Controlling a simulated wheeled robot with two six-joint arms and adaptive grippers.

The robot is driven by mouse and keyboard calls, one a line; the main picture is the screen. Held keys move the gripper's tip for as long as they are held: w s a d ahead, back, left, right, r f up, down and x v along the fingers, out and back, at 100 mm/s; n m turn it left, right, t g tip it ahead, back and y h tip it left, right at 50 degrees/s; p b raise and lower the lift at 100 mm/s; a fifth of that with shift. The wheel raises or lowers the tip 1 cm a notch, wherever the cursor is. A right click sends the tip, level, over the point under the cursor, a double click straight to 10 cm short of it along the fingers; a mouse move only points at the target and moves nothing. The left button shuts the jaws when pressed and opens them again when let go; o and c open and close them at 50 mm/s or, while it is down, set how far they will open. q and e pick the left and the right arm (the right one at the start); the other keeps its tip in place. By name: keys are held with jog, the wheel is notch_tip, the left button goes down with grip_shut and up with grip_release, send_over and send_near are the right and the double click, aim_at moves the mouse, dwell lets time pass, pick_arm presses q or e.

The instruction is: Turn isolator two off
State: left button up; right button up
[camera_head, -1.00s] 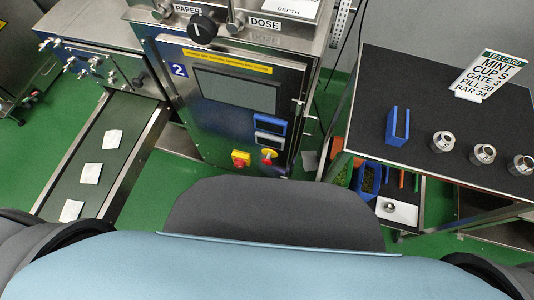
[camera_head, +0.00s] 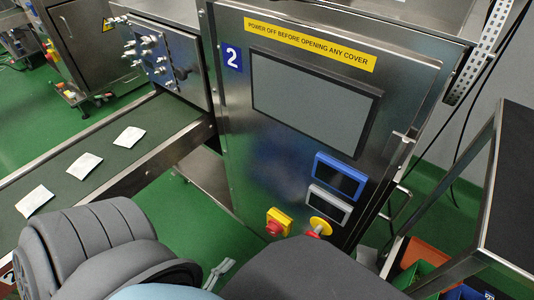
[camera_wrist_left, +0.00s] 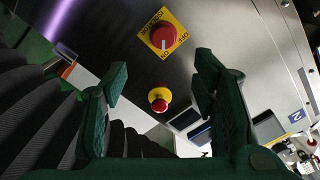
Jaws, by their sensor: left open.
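The isolator, a red knob on a yellow plate (camera_head: 277,222), is low on the front of the steel machine marked 2 (camera_head: 232,57). In the left wrist view the isolator knob (camera_wrist_left: 162,37) is ahead of my fingers, with "ON" below it and "OFF" to its right; its white mark points to ON. A red emergency button with a yellow collar (camera_head: 318,228) is close by, and shows in the left wrist view too (camera_wrist_left: 159,99). My left gripper (camera_wrist_left: 160,70) is open and empty, apart from the knob.
A blue-framed display (camera_head: 339,176) and a grey-framed one (camera_head: 329,204) sit above the button. A conveyor (camera_head: 110,160) with white teabags runs at left. A dark-topped table (camera_head: 512,190) stands at right. Green floor lies below the machine.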

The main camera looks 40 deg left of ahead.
aim_at(271, 233)
pick_arm(q)
jog(key=w, duration=1.3)
jog(key=shift+a+r+b, duration=0.15)
jog(key=shift+r+b, duration=0.1)
jog(key=shift+b, duration=0.05)
jog(key=shift+w, duration=0.65)
jog(key=c, duration=1.2)
jog(key=shift+o, duration=0.2)
pick_arm(e)
jog(key=shift+w+a+r, duration=0.15)
jog(key=shift+w+r, duration=0.1)
jog(key=shift+r, duration=0.35)
jog(key=shift+w+a+r, duration=0.1)
jog(key=shift+w+r, duration=0.1)
jog(key=shift+r, duration=0.4)
